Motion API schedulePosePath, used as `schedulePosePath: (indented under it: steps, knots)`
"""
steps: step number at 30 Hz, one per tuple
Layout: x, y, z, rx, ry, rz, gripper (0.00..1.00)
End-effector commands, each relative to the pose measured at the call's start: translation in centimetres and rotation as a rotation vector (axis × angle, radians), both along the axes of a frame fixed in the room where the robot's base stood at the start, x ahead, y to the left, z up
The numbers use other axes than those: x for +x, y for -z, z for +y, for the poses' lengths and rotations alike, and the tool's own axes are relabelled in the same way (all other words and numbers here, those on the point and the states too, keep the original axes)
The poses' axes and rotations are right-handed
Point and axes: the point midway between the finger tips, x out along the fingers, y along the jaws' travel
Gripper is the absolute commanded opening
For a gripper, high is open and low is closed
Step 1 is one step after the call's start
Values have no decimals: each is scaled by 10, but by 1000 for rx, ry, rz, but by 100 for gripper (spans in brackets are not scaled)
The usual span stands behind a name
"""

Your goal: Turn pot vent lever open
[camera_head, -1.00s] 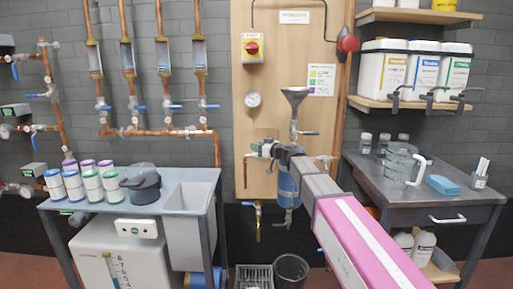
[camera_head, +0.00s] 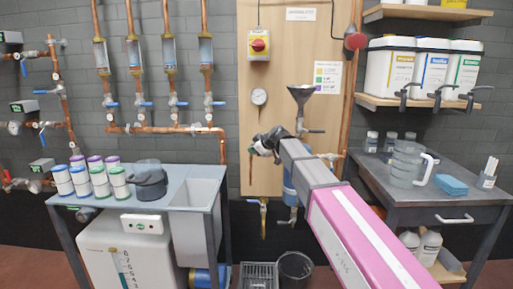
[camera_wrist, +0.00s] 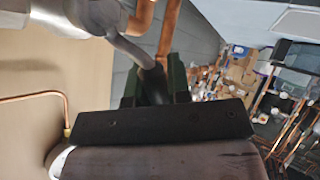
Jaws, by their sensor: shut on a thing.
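The pot (camera_head: 289,190) is a blue upright cylinder on the wooden board, mostly hidden behind my arm. A metal funnel (camera_head: 301,96) stands above it. My gripper (camera_head: 262,145) is at the left side of the pot's pipework, below the gauge. In the wrist view, my gripper (camera_wrist: 155,85) has green fingers shut on the dark end of a grey lever (camera_wrist: 133,48). This lever runs from a pale metal fitting (camera_wrist: 75,15) at the upper left. My arm hides the lever in the head view, and its exact angle there cannot be told.
Copper pipes (camera_wrist: 175,28) pass close beyond the fingers in the wrist view. A round gauge (camera_head: 259,96) and a red-knob switch (camera_head: 258,44) are on the board above. A sink bench (camera_head: 190,175) stands at left and a dark table (camera_head: 390,185) at right.

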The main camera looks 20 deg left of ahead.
Motion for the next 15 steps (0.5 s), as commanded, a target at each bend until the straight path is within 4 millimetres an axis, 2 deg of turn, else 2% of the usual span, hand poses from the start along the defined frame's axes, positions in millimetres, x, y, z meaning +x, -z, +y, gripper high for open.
schedulePosePath:
  steps: [15]
  knots:
    - [-3,30,15,-476,-3,-114,0]
